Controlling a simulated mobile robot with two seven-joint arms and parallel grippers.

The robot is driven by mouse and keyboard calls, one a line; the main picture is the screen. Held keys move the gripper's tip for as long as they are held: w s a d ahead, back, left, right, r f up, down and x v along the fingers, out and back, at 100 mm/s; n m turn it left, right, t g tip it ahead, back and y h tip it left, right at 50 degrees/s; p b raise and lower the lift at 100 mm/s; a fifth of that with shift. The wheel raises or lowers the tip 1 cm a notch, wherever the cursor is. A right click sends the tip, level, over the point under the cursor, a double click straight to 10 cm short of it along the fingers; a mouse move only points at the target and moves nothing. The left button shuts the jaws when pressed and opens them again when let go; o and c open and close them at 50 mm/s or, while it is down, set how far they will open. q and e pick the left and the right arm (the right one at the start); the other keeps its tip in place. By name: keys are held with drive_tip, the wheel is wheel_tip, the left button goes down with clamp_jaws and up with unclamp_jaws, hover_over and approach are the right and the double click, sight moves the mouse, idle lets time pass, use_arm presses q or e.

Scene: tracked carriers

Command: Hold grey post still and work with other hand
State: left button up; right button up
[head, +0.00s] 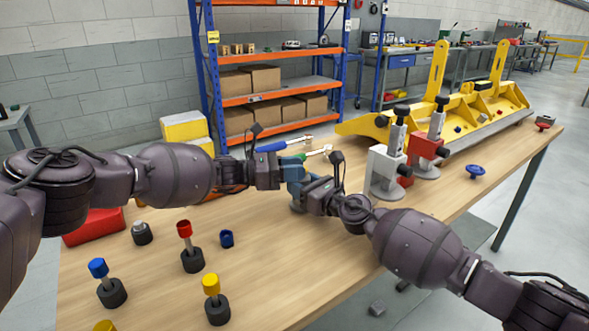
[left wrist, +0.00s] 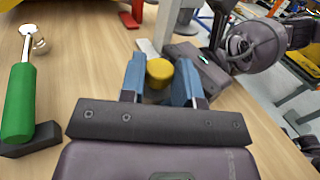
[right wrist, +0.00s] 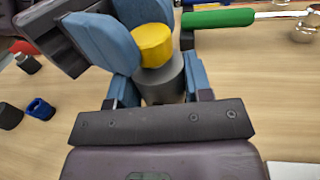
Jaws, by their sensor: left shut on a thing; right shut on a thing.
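In the right wrist view a grey post (right wrist: 165,82) stands with a yellow cap (right wrist: 153,45) on top. My right gripper (right wrist: 160,88) has its blue fingers around the grey post, below the cap. My left gripper (left wrist: 160,78) has its blue fingers on either side of the yellow cap (left wrist: 159,71). In the head view both grippers meet near the middle of the table, left (head: 292,172) and right (head: 305,190). They hide most of the post there. The post's lower end is not clearly seen.
Several dark-based posts with coloured caps, such as a red one (head: 185,230), stand at the table's left. A loose blue cap (head: 227,239) lies near them. Blue-handled (head: 272,147) and green-handled (left wrist: 20,100) tools lie behind. White (head: 386,170) and red (head: 426,150) clamps stand right.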

use_arm(q)
drive_tip(key=shift+w+f+m+g, duration=0.1)
drive_tip(key=shift+m+g, duration=0.25)
drive_tip(key=shift+g, duration=0.2)
drive_tip(key=shift+w+f+m+g, duration=0.1)
drive_tip(key=shift+m+g, duration=0.25)
drive_tip(key=shift+g, duration=0.2)
drive_tip(key=shift+w+a+m+g, duration=0.15)
drive_tip(key=shift+m+g, duration=0.25)
drive_tip(key=shift+g, duration=0.2)
drive_tip(key=shift+m+g, duration=0.4)
drive_tip(key=shift+g, duration=0.2)
drive_tip(key=o, duration=0.9)
drive_tip(key=shift+r, duration=0.15)
drive_tip(key=shift+o, duration=0.2)
drive_tip(key=a, duration=0.7)
drive_tip(key=shift+w+a, duration=0.15)
drive_tip(key=shift+w, duration=0.1)
